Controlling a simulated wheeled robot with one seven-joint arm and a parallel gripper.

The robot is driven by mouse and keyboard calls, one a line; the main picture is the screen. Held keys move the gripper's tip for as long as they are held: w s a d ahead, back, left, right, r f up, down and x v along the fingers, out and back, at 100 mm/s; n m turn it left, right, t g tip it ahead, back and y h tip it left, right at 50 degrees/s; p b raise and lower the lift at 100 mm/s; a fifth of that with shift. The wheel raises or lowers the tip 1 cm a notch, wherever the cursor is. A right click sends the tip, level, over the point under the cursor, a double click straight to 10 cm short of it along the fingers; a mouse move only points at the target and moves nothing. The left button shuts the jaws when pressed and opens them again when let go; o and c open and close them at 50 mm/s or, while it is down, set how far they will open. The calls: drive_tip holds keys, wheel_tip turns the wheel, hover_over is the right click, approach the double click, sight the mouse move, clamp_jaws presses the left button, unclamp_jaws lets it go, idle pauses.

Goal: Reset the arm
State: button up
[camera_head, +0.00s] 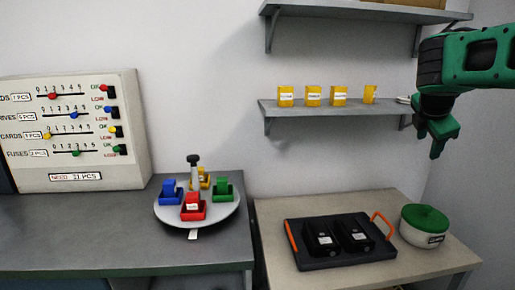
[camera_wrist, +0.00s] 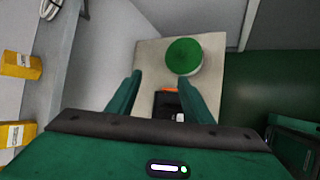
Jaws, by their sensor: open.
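My green arm reaches in from the upper right in the head view. My gripper (camera_head: 440,145) hangs in the air, fingers down, to the right of the lower wall shelf and above the pot. In the wrist view my gripper (camera_wrist: 160,85) shows two green fingers spread apart with nothing between them. Below it are the small table, the green-lidded pot (camera_wrist: 184,56) and part of the black tray.
Lower shelf (camera_head: 335,111) holds several yellow containers. The table at right bears a black tray (camera_head: 375,250) with two black boxes, and a white pot with green lid (camera_head: 425,218). The left bench holds a slider panel (camera_head: 75,130) and a turntable (camera_head: 220,212) with coloured bins.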

drive_tip(key=s+f+m+g+y, duration=0.2)
drive_tip(key=s+f+m, duration=0.4)
drive_tip(key=s, duration=0.3)
drive_tip(key=s+f+m+g+y, duration=0.1)
drive_tip(key=s+f+m+g, duration=0.1)
drive_tip(key=s+f+m, duration=0.65)
drive_tip(key=s+a+f+m+y, duration=0.1)
drive_tip(key=s+a+f+m, duration=0.1)
drive_tip(key=s, duration=0.4)
drive_tip(key=s+a+f+m+g+y, duration=0.1)
drive_tip(key=s+a+f+m, duration=0.1)
drive_tip(key=s+m, duration=0.2)
drive_tip(key=s+a+f+m+g, duration=0.1)
drive_tip(key=s+a+f+m, duration=0.1)
drive_tip(key=s, duration=0.6)
drive_tip(key=shift+s+a+m+y, duration=0.15)
drive_tip(key=shift+s+m+y, duration=0.2)
drive_tip(key=shift+m, duration=0.4)
